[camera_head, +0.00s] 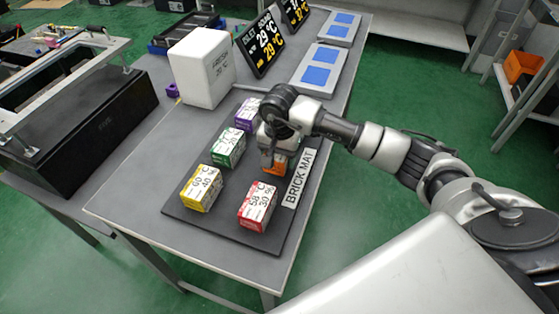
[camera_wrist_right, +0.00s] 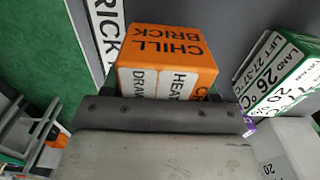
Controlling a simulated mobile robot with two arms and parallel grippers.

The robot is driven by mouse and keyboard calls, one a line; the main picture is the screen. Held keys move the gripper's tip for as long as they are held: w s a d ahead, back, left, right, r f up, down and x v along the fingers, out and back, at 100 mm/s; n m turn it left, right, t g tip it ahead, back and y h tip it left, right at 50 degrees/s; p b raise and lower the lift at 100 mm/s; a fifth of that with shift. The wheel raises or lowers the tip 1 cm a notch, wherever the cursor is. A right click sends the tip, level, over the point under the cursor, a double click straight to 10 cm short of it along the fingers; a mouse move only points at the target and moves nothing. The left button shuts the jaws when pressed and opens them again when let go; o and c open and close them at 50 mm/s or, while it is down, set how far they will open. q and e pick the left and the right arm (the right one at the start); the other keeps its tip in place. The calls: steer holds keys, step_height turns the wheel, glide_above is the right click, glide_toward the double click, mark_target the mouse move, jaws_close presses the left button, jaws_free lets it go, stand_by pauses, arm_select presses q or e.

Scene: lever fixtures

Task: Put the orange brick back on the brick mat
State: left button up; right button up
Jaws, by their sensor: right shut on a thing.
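The orange brick (camera_head: 281,162) is mostly hidden behind my right gripper (camera_head: 270,152) in the head view. In the right wrist view the orange brick (camera_wrist_right: 168,48) shows "CHILL BRICK" lettering, and my gripper (camera_wrist_right: 165,97) is shut on it. It is at or just above the right side of the dark brick mat (camera_head: 228,212), beside the "BRICK MAT" label (camera_head: 299,178). I cannot tell whether it touches the mat. My left gripper is not in view.
On the mat stand a purple brick (camera_head: 247,113), green brick (camera_head: 228,147), yellow brick (camera_head: 202,188) and red brick (camera_head: 257,206). A white box (camera_head: 202,68), display signs (camera_head: 262,45) and grey trays with blue pads (camera_head: 320,70) stand farther back.

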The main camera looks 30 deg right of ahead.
step_height(320, 180, down, 3)
steer(key=shift+r, duration=0.2)
steer(key=shift+f, duration=0.25)
steer(key=o, duration=1.2)
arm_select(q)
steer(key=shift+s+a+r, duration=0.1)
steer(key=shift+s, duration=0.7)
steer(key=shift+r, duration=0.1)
